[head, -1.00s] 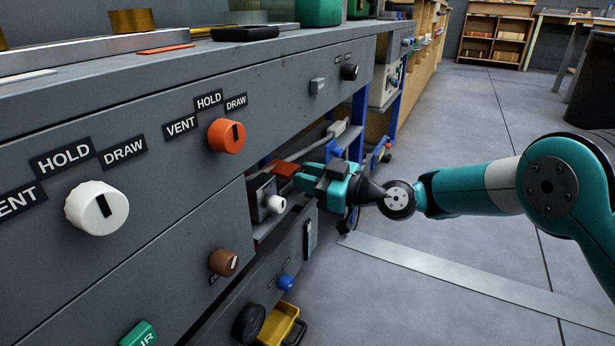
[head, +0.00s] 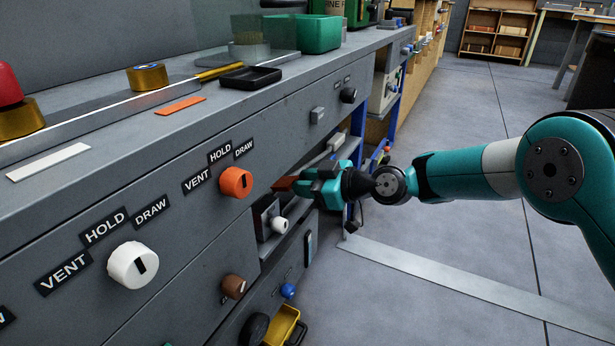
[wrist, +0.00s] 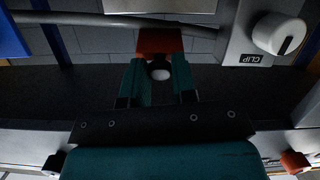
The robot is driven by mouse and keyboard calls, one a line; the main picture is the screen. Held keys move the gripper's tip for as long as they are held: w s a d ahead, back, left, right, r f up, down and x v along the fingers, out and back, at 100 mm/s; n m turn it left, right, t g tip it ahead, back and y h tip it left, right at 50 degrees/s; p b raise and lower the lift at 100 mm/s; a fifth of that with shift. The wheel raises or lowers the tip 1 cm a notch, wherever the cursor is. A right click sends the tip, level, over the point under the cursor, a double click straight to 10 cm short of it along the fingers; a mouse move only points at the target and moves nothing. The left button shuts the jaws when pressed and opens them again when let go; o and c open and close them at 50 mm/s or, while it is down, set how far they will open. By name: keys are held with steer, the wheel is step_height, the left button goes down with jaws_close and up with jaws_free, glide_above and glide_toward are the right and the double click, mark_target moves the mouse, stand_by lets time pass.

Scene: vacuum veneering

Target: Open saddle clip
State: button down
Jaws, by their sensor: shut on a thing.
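The saddle clip appears as a red-brown block (head: 286,184) on the ledge under the bench; it also shows in the wrist view (wrist: 160,42), across a grey tube (wrist: 100,19). My gripper (head: 302,187) reaches it from the right. In the wrist view my gripper's teal fingers (wrist: 158,66) stand on both sides of the block's near end, shut on it. A pale round part (wrist: 160,73) lies between the fingers. The fingers hide part of the clip, and I cannot tell whether its saddle is open or closed.
The bench front (head: 190,250) with an orange knob (head: 236,182) is close on the left. A blue post (head: 357,150) stands behind. Floor to the right is clear.

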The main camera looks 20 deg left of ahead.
steer(key=shift+w+a+r+p, duration=0.1)
steer(key=shift+a+r+p, duration=0.25)
steer(key=shift+r, duration=0.45)
steer(key=shift+w+a+r+p, duration=0.15)
steer(key=shift+a+r, duration=0.25)
steer(key=shift+r, duration=0.4)
steer(key=shift+s, duration=0.1)
steer(key=c, duration=1)
jaws_free()
steer(key=shift+o, duration=0.4)
steer(key=shift+f, duration=0.1)
steer(key=shift+d, duration=0.15)
steer(key=p+v, duration=0.5)
steer(key=v, duration=1.2)
steer(key=shift+s+d+f, duration=0.1)
steer(key=shift+s+d, duration=0.05)
steer(key=shift+c, duration=0.3)
